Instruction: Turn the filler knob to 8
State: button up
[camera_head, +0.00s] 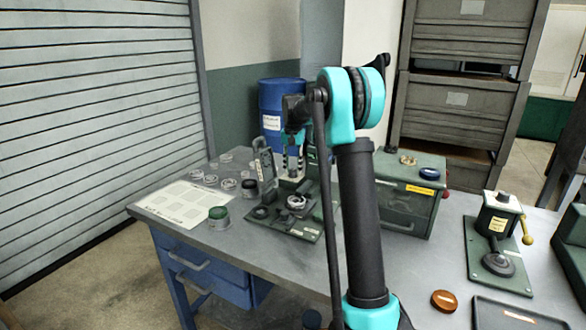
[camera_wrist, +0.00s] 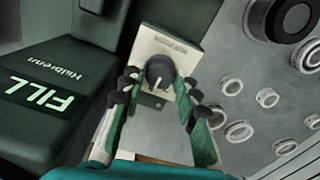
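The filler knob (camera_wrist: 160,72) is a round dark knob with a pale pointer mark, on a beige plate (camera_wrist: 186,46) in the wrist view. No scale numbers are readable, so I cannot tell its setting. My gripper (camera_wrist: 160,92) points at the knob, with one green-and-black finger on each side and visible gaps to it. The gripper is open and empty; depth to the knob is unclear. In the head view my gripper (camera_head: 292,160) hangs pointing down over the back of the bench, and the knob is not distinguishable there.
A dark green housing (camera_wrist: 50,85) with a lit FILL label is close on the left in the wrist view. Several pale rings (camera_wrist: 232,86) lie on the right. In the head view, a green box (camera_head: 405,205) and a lever press (camera_head: 497,240) stand farther right on the bench.

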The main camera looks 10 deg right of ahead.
aim_at(293, 170)
jog(key=o, duration=0.3)
notch_tip(293, 170, up, 12)
dwell(0.6)
